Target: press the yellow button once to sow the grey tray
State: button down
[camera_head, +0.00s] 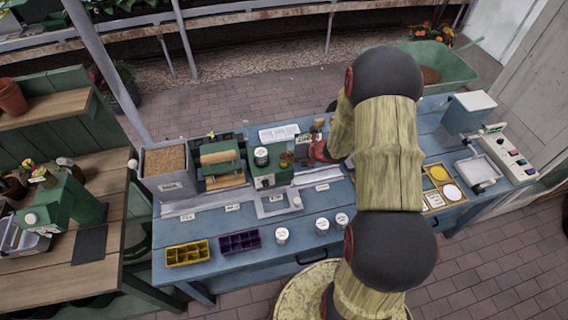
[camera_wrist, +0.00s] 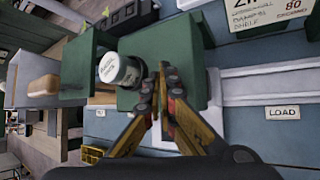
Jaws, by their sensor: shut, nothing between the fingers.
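My gripper (camera_head: 312,152) is in the head view at the right side of a small green machine (camera_head: 268,177), partly hidden by my arm. In the wrist view my gripper (camera_wrist: 163,72) is shut and empty, its fingertips close together over the machine's green top (camera_wrist: 170,45), beside a white labelled canister (camera_wrist: 119,70). I cannot tell whether the fingertips touch anything. A grey tray-like frame (camera_head: 262,209) sits at the front of the green machine. I cannot make out a yellow button in either view; the fingers may hide it.
A yellow cell tray (camera_head: 187,253) and a purple cell tray (camera_head: 239,242) lie on the blue bench's front left, with several white jars (camera_head: 322,225) nearby. A soil bin (camera_head: 168,168) stands left. A panel with coloured buttons (camera_head: 513,153) is at the far right.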

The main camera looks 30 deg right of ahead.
jog(key=shift+f+b, duration=0.5)
jog(key=shift+f, duration=0.1)
dwell(0.5)
jog(key=shift+r, duration=0.15)
jog(key=shift+r+p, duration=0.8)
jog(key=shift+r, duration=0.05)
jog(key=shift+r, duration=0.1)
notch_tip(320, 180, up, 5)
jog(key=p, duration=0.4)
dwell(0.9)
